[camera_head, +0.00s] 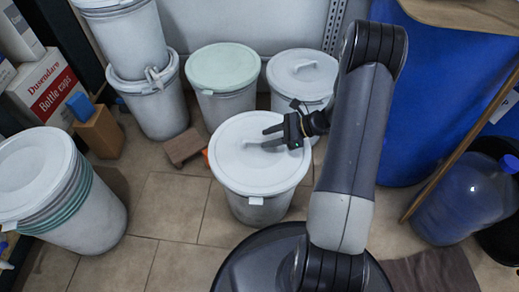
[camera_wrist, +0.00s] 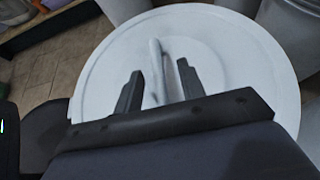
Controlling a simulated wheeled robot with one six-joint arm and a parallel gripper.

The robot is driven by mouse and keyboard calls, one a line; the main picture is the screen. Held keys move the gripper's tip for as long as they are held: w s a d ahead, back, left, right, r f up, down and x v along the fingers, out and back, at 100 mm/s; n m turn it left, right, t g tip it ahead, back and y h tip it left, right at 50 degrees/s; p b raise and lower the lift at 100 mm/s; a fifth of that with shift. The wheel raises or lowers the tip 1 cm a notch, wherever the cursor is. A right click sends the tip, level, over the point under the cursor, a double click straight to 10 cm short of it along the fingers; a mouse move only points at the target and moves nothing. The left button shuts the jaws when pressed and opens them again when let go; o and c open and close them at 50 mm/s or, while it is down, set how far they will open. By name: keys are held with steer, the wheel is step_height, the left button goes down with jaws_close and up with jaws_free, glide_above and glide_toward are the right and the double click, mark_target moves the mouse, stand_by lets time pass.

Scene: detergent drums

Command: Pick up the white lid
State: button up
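The white lid (camera_head: 238,172) lies on a white drum (camera_head: 258,208) in the middle of the head view. It has a raised bar handle across its top. My gripper (camera_head: 268,137) is over the right part of the lid in the head view. In the wrist view the lid (camera_wrist: 235,65) fills most of the picture, and its handle (camera_wrist: 156,62) runs up between the two fingers of my gripper (camera_wrist: 158,82). The fingers are apart, one on each side of the handle. I cannot tell whether they touch it.
A drum with a pale green lid (camera_head: 222,68) and another white-lidded drum (camera_head: 302,72) stand behind. A drum with stacked lids (camera_head: 50,185) stands at left. A brown block (camera_head: 184,147) lies on the tiles. A blue barrel (camera_head: 440,90) and water bottle (camera_head: 462,200) are at right.

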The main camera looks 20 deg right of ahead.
mark_target(260, 140)
steer(key=b+x, duration=0.1)
steer(key=x, duration=0.3)
steer(key=shift+s, duration=0.15)
steer(key=shift+c, duration=0.4)
jaws_close()
